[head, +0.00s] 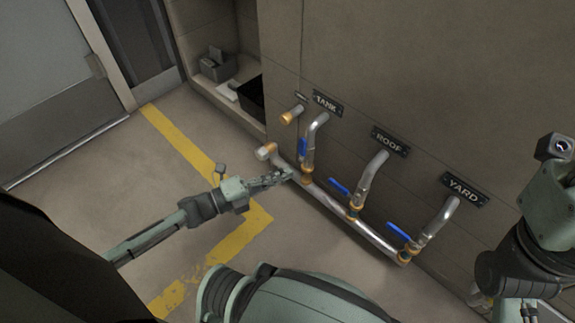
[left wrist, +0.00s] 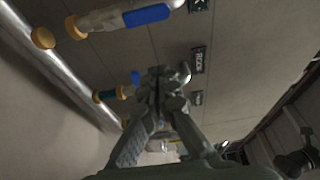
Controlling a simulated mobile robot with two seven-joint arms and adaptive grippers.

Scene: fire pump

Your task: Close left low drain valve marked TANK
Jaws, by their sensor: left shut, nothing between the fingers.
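The TANK sign (head: 327,103) is on the wall above the leftmost bent pipe. Its drain valve has a blue lever (head: 303,148) that lies roughly along the pipe. The blue lever also shows large at the top of the left wrist view (left wrist: 147,14). My left gripper (head: 288,173) is shut and empty, just left of and below this valve, near the low manifold pipe. In the left wrist view its fingers (left wrist: 162,78) are together, and I see no contact with the lever.
The ROOF lever (head: 339,186) and YARD lever (head: 398,231) stick out leftward from their pipes. The manifold pipe (head: 330,203) runs low along the wall. A capped stub (head: 290,116) sits left of TANK. Floor with a yellow line (head: 180,137) is clear at left.

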